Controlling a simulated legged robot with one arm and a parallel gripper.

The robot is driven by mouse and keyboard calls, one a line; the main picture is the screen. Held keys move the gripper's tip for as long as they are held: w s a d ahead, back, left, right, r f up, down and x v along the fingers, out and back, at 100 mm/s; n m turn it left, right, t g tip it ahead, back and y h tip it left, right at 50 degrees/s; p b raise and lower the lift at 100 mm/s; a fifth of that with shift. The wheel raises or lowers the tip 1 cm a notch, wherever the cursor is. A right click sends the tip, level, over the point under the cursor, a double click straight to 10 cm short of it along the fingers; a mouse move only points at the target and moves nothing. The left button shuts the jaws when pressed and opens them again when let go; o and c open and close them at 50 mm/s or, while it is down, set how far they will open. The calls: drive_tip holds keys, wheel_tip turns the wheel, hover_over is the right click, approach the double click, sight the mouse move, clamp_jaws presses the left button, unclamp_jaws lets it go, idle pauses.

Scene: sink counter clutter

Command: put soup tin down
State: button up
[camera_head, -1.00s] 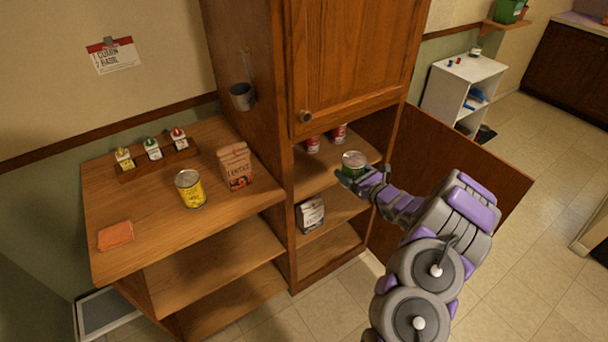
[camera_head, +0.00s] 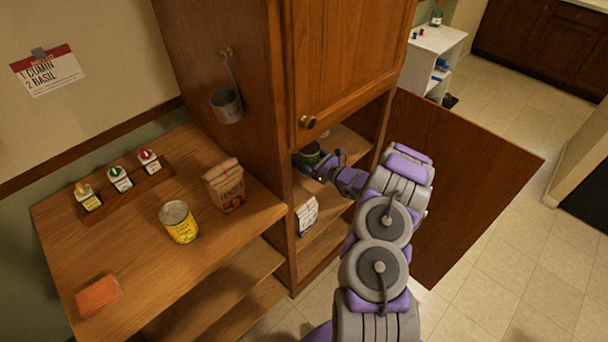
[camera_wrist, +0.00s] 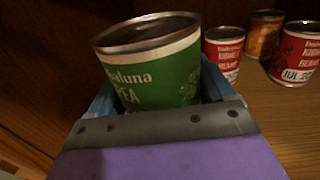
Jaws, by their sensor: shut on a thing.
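The soup tin is a green-labelled can (camera_wrist: 158,75) with a silver rim, lettered "...aluna ...PEA". In the wrist view it is held between the blue fingers of my gripper (camera_wrist: 155,100), slightly tilted in the picture. In the head view, the tin (camera_head: 309,154) and my gripper (camera_head: 318,168) are inside the open cabinet, at the upper shelf (camera_head: 345,143). The gripper is shut on the tin. The tin's base is hidden by the gripper, so I cannot tell whether it touches the shelf.
Red kidney bean tins (camera_wrist: 297,52) (camera_wrist: 224,52) and an orange-labelled tin (camera_wrist: 264,35) stand on the shelf to the right. A carton (camera_head: 307,215) is on the shelf below. The open cabinet door (camera_head: 460,185) stands right of my arm.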

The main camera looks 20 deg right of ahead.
sight(307, 164)
wheel_tip(307, 164, down, 3)
drive_tip(key=shift+f, duration=0.1)
drive_tip(key=shift+a+f+b, duration=0.35)
drive_tip(key=shift+a+f, duration=0.05)
drive_tip(key=shift+f, duration=0.05)
wheel_tip(307, 164, down, 2)
drive_tip(key=shift+a+f+b, duration=0.15)
drive_tip(key=shift+f+b, duration=0.05)
drive_tip(key=shift+b, duration=0.1)
drive_tip(key=shift+f, duration=0.25)
drive_tip(key=shift+d, duration=0.5)
drive_tip(key=o, duration=1.3)
drive_tip(key=shift+a, duration=0.4)
drive_tip(key=shift+r, duration=0.1)
